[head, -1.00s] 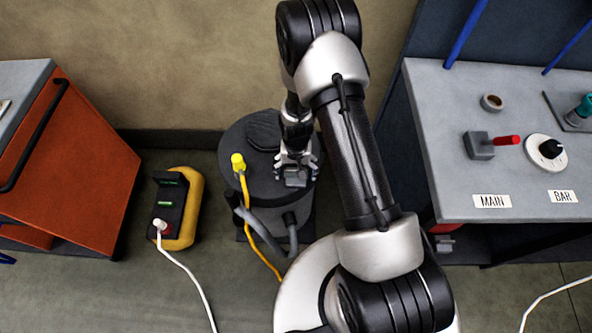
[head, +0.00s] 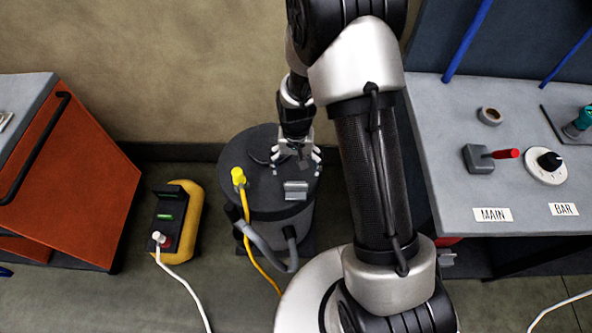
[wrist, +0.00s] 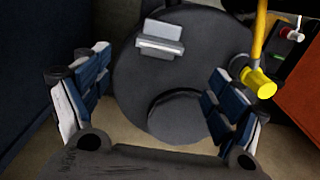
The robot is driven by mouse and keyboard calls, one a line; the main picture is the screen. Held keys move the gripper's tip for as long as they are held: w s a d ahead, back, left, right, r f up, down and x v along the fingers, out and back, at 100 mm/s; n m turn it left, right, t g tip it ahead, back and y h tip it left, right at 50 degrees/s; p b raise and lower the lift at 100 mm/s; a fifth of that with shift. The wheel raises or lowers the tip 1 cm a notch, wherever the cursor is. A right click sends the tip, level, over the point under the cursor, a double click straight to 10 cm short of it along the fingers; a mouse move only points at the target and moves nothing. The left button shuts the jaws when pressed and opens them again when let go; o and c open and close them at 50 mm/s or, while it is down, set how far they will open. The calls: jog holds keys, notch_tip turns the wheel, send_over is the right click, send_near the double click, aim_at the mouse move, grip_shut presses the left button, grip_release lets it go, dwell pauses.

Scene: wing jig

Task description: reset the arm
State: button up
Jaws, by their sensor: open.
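My gripper (head: 297,160) is open and empty above the dark round lid of the canister (head: 262,200). In the wrist view its two padded fingers (wrist: 160,108) stand wide apart on either side of the lid (wrist: 135,85). A small grey block-shaped piece (head: 296,190) on the lid lies between and beyond the fingertips, and it also shows in the wrist view (wrist: 160,38). A yellow plug (head: 238,176) with a yellow cable stands at the lid's left edge.
A yellow and black power box (head: 178,222) with a white plug stands on the floor at left, near an orange cabinet (head: 75,170). At right, a grey bench (head: 460,120) carries a red-handled switch (head: 490,156) and a black knob (head: 549,160). A grey hose (head: 265,250) hangs in front of the canister.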

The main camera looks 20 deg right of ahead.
jog(key=shift+r, duration=0.15)
dwell(0.4)
jog(key=s+r+n+t, duration=0.1)
jog(key=s+r, duration=0.2)
jog(key=r, duration=0.8)
jog(key=s+r+n+t, duration=0.1)
jog(key=s+r, duration=0.2)
jog(key=r, duration=0.8)
jog(key=s+r+n+t, duration=0.1)
jog(key=s+r+t, duration=0.1)
jog(key=s+r, duration=0.7)
jog(key=s, duration=0.6)
jog(key=shift+r+n+t, duration=0.15)
jog(key=shift+n+t, duration=0.15)
jog(key=shift+n, duration=0.1)
jog(key=shift+d, duration=0.1)
